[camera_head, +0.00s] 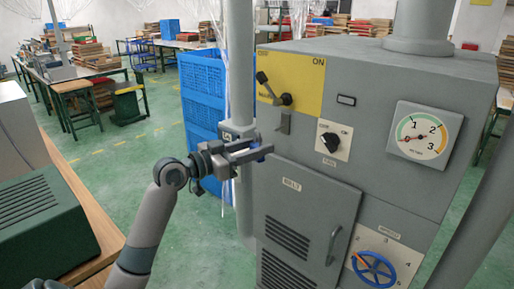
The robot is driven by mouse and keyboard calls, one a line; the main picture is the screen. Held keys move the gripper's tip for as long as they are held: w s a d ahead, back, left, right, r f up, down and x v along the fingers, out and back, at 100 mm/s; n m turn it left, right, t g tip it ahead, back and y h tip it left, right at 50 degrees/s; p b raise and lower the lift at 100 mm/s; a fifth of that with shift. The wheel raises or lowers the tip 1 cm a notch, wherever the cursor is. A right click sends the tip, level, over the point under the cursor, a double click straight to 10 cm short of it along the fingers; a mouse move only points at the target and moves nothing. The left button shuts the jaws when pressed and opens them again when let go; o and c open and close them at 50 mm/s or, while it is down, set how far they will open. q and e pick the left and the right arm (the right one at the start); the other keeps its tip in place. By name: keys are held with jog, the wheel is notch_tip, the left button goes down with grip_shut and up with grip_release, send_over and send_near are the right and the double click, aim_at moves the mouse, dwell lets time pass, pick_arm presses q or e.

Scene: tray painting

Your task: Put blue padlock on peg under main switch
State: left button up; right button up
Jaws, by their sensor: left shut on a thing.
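The main switch (272,92) is a dark lever on a yellow plate (300,82) marked OFF and ON, on the upper front of the grey machine. Its knob end points to the upper left. A small grey tab (284,123), which looks like the peg, sits just under the yellow plate. My left gripper (260,151) is shut on the blue padlock (256,146), of which only a small blue bit shows between the fingers. It is in front of the machine, below and left of the tab, apart from it in the picture. My right gripper is not in view.
The grey machine (370,110) also has a rotary knob (331,142), a gauge (424,134), a vented door (300,225) and a blue handwheel (374,268). A grey vertical pipe (240,70) and blue crates (203,95) stand beside its left side.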

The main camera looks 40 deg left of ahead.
pick_arm(q)
jog(key=shift+w, duration=0.2)
jog(key=shift+w+d+f, duration=0.1)
jog(key=shift+w, duration=1.15)
jog(key=shift+w+d+f, duration=0.1)
jog(key=shift+w+f, duration=0.05)
jog(key=shift+w, duration=1.1)
jog(key=shift+w+d+f, duration=0.1)
jog(key=shift+w, duration=1.15)
jog(key=shift+w+f, duration=0.2)
jog(key=shift+b, duration=0.4)
jog(key=o, duration=1.2)
jog(key=shift+d+r, duration=0.1)
jog(key=shift+d, duration=0.05)
